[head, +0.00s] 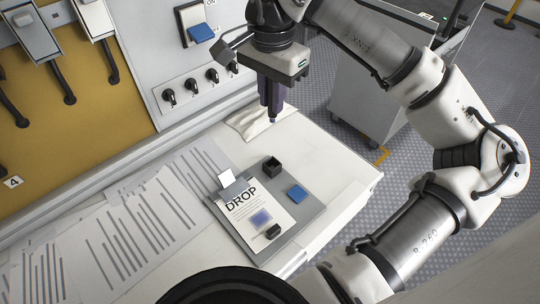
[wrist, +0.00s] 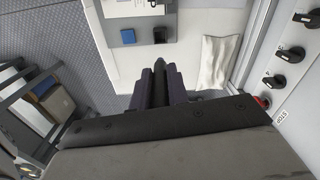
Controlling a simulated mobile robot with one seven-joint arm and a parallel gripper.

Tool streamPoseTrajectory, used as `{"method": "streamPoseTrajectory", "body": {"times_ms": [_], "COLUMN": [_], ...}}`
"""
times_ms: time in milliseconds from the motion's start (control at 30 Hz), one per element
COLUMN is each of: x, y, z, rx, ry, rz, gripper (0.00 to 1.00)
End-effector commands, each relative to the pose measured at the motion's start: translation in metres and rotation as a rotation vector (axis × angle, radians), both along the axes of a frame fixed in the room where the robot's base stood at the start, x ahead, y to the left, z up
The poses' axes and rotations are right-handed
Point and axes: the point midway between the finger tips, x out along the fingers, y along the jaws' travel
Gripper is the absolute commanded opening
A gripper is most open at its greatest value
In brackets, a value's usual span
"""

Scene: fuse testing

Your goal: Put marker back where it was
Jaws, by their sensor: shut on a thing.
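My gripper (head: 271,104) hangs pointing down over the white bench, near its back edge. It is shut on a slim marker; only the lower end of the marker (head: 273,121) shows below the fingers in the head view. In the wrist view the dark marker (wrist: 159,78) lies between my two fingers, mostly hidden by them. A small black open-topped holder (head: 271,165) stands on the grey clipboard (head: 293,222), below my gripper in the head picture and apart from it. The holder looks empty.
A blue block (head: 297,192) and a "DROP" sheet (head: 243,203) lie on the clipboard. A crumpled white cloth (head: 257,122) lies close behind my gripper. Printed papers (head: 130,235) cover the bench's left. A panel with black knobs (head: 190,88) rises at the back.

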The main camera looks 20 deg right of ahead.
Motion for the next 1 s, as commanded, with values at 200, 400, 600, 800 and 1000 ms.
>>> {"method": "streamPoseTrajectory", "body": {"times_ms": [200,400,600,800,1000], "x": [-0.001,-0.001,0.000,0.000,0.000], "y": [0.001,0.001,0.000,0.000,0.000], "z": [-0.059,-0.105,-0.125,-0.153,-0.167], "rx": [0.004,0.003,0.001,0.001,0.000], "ry": [0.003,0.004,0.000,0.002,0.000], "rz": [0.001,0.001,0.000,0.000,0.001], "gripper": [0.00,0.00,0.00,0.00,0.00]}}
